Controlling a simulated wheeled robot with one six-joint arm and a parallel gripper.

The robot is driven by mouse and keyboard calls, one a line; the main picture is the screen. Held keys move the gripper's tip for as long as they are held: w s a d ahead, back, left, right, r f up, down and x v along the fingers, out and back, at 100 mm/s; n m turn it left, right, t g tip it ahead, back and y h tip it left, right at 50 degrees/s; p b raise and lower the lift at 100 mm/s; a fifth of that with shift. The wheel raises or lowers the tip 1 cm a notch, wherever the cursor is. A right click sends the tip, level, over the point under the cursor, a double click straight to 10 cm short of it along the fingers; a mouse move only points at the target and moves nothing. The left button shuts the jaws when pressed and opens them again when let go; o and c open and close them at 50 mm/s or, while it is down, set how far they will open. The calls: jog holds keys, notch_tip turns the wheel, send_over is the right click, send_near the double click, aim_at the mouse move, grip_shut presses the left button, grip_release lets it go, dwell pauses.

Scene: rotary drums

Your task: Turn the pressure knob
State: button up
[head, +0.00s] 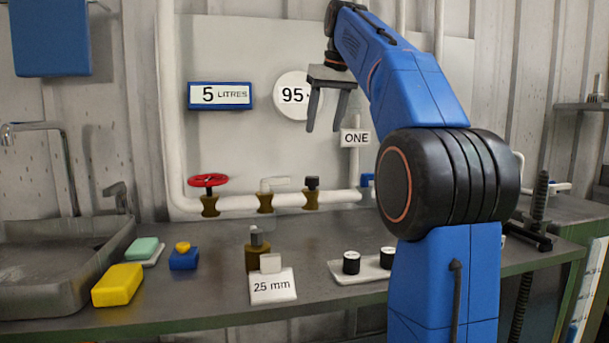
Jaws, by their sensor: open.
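My gripper (325,126) hangs in the upper middle with its two grey fingers pointing down, apart and empty. It is in front of the wall panel, overlapping the right edge of a round white dial reading 95 (292,95). A small black knob (312,183) sits on a brass valve body on the white pipe, below my gripper and apart from it. A brass fitting with a grey stem (257,258) stands on the bench behind a "25 mm" card (272,286). No label shows which one is the pressure knob.
A red handwheel (208,181) and a white lever valve (266,192) share the pipe. Black drums (351,262) stand on a white tray; a yellow block (117,285) lies left.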

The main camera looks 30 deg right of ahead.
aim_at(312, 177)
jog(key=x, duration=1.7)
jog(key=shift+a, duration=0.1)
jog(key=c, duration=1)
